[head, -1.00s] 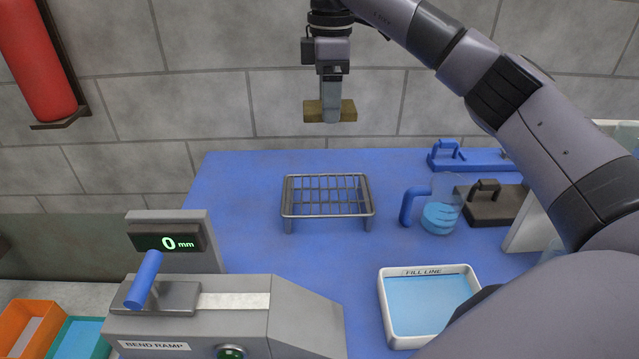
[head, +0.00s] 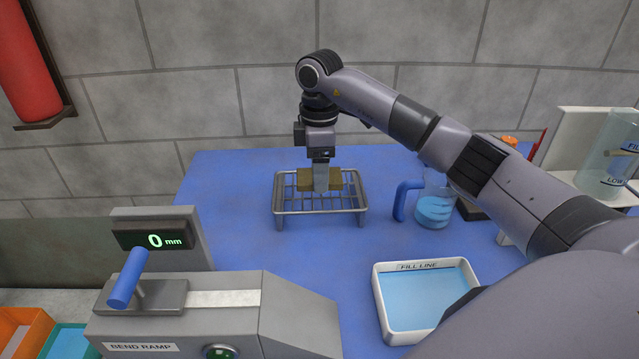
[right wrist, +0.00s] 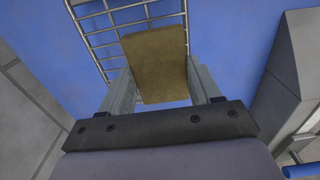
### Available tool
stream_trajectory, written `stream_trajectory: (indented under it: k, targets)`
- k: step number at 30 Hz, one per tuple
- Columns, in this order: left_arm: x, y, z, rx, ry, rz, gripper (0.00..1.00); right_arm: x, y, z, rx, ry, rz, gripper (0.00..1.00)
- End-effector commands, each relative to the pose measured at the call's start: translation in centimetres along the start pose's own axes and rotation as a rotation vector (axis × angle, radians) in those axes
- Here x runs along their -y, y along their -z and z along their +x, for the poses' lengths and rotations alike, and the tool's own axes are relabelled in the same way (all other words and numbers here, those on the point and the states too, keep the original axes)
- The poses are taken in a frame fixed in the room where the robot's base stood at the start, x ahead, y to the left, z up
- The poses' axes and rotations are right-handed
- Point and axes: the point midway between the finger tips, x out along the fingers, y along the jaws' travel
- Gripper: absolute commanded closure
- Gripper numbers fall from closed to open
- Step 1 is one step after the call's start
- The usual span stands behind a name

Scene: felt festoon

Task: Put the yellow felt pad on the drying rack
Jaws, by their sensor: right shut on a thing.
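The yellow felt pad (head: 305,180) looks brownish yellow and is held level between the fingers of my right gripper (head: 320,180). The pad also shows in the right wrist view (right wrist: 157,62), with a finger of my right gripper (right wrist: 157,88) on each side. The drying rack (head: 320,208) is a wire rack on short legs on the blue table, and it also shows in the right wrist view (right wrist: 105,22). The pad is over the rack's back part; I cannot tell whether it touches the wires. My left gripper is not in view.
A blue-handled jug (head: 433,208) stands right of the rack. A white tray of blue liquid (head: 381,300) is in front on the right. A grey bend ramp (head: 240,300) stands front left.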

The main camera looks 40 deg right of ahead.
Motion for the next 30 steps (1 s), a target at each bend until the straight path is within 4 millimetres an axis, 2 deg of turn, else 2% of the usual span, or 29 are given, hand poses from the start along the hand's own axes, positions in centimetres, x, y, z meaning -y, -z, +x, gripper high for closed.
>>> stream_trajectory:
  k: [7, 19, 20, 21, 22, 30]
  targets:
    - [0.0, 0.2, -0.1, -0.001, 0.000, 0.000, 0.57, 0.1, -0.1, 3.5, 0.002, 0.002, -0.001, 0.71]
    - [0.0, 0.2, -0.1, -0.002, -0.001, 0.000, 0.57, 0.1, 0.0, 4.2, 0.001, 0.001, -0.001, 0.71]
    - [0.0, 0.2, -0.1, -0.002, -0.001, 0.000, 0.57, 0.0, 0.0, 4.1, 0.000, 0.000, -0.001, 0.28]
    - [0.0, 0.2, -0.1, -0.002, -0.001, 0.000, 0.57, 0.0, 0.0, 4.1, 0.000, 0.001, -0.001, 0.15]
    - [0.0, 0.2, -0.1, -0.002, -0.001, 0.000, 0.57, 0.0, 0.0, 4.1, 0.000, 0.001, -0.001, 0.12]
    - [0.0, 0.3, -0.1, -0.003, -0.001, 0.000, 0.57, 0.0, 0.0, 4.0, 0.001, 0.001, -0.001, 0.12]
